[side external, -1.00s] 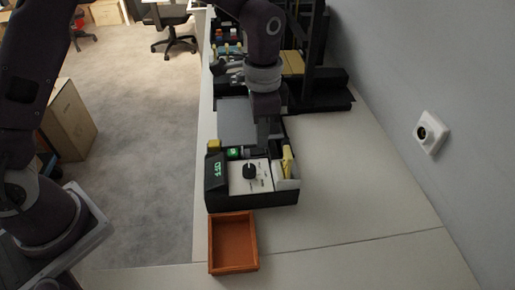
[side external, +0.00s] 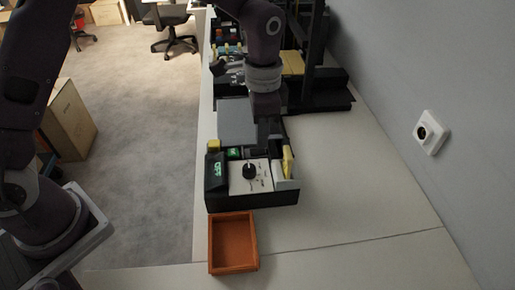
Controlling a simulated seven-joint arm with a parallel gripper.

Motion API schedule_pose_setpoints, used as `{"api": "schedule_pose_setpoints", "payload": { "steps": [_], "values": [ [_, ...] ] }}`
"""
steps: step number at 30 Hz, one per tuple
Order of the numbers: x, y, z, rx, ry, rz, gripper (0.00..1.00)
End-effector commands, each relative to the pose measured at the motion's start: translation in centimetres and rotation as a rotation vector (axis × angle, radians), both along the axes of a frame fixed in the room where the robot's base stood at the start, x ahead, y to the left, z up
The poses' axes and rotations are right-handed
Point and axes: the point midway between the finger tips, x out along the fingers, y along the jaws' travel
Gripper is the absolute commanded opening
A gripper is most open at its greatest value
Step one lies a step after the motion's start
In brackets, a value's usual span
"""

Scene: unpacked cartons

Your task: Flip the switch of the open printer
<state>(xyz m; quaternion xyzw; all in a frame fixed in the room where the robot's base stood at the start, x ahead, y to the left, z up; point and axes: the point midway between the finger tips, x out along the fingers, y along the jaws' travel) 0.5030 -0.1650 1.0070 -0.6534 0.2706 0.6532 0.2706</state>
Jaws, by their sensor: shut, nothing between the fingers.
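The open printer (side external: 252,199) is a low black box on the white counter. A display with green characters (side external: 218,169) is at its left, and a white panel with a black knob (side external: 249,171) is at its front. A small green-lit part (side external: 234,153) sits behind the panel; I cannot tell whether it is the switch. A grey flat lid or plate (side external: 237,121) stands over the rear. My gripper (side external: 266,132) is shut and empty, above the printer's rear right part. Its fingertips are dark against the black body, so contact is unclear.
An empty orange tray (side external: 234,268) stands just in front of the printer. A yellow piece (side external: 288,160) lies at the printer's right side. Dark racks (side external: 318,92) and small items stand behind. The counter to the right is clear up to the wall with a socket (side external: 431,132).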

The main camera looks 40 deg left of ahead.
Motion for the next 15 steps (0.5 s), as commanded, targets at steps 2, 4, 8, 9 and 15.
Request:
{"api": "schedule_pose_setpoints", "payload": {
  "steps": [2, 4, 8, 9, 15],
  "values": [
    [-0.01, 0.01, -0.13, 0.001, 0.001, 0.0, 0.0],
    [0.0, 0.0, -0.24, 0.0, 0.0, 0.0, 0.0],
    [0.01, 0.0, -0.44, 0.0, 0.0, 0.0, 0.0],
    [0.01, 0.0, -0.49, 0.0, 0.0, 0.0, 0.0],
    [0.01, 0.01, -0.79, 0.0, 0.0, 0.0, 0.0]
  ]
}}
